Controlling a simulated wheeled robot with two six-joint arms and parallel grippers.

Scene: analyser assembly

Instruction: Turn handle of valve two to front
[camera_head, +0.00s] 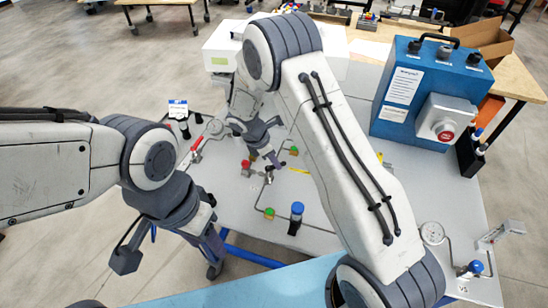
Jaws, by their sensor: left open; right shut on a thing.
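My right gripper (274,163) reaches down over the middle of the grey panel (240,205). It is shut on a small dark valve handle, mostly hidden by the fingers. Thin pipework with a red knob (246,164) and a green fitting (269,213) lies just around it. I cannot read which valve number this is. My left gripper (214,258) is open and empty, pointing down past the panel's front left edge, apart from any valve.
A blue box (420,95) with a red button stands at the back right. A blue-capped part (296,213) stands upright near the panel's front. A gauge (432,233) and another blue-knobbed valve (475,267) are at the right. My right arm covers much of the panel.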

